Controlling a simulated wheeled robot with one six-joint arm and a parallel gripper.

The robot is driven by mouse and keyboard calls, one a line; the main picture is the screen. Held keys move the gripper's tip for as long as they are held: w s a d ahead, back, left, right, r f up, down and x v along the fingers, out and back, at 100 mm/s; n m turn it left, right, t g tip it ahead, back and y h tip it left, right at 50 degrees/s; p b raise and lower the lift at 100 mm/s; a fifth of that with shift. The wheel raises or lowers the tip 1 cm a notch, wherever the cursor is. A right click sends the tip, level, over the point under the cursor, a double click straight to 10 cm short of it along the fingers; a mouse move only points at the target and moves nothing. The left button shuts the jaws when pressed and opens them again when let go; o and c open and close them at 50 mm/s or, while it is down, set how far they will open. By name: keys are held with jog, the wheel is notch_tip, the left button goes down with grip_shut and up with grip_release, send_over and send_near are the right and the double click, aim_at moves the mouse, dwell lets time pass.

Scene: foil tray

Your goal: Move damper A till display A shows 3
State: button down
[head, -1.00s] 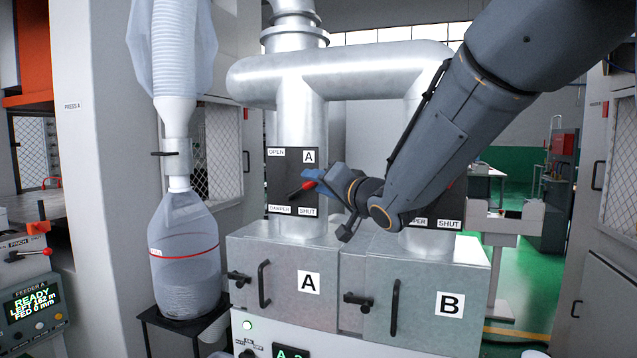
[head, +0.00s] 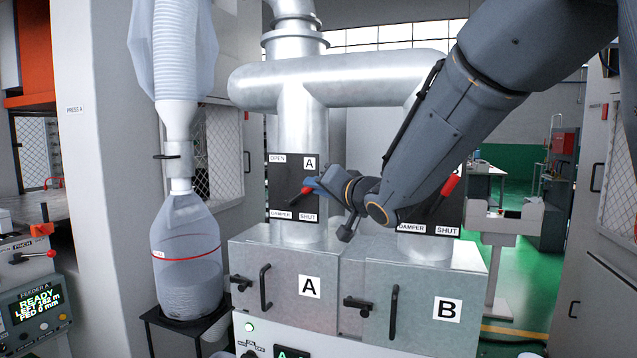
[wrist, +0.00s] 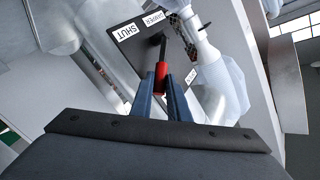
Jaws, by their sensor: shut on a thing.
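Damper A is a black plate (head: 284,168) on the left duct, with OPEN at its top left and SHUT at its bottom right. Its lever has a red handle (head: 305,185), which points up and right from a dark shaft. My gripper (head: 312,184) is shut on this handle, coming from the right. In the wrist view the blue fingers of my gripper (wrist: 161,92) stand on both sides of the red handle (wrist: 161,72). Display A (head: 291,354) is cut off by the bottom edge, and its number cannot be read.
Damper B's red handle (head: 450,187) stands on the right duct, partly behind my arm. Metal boxes A (head: 285,262) and B (head: 425,290), with black handles, lie below. A clear collection bag (head: 187,265) hangs at the left.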

jog(key=c, duration=1.7)
grip_release()
jog(key=shift+b+v, duration=1.05)
jog(key=shift+v, duration=2.85)
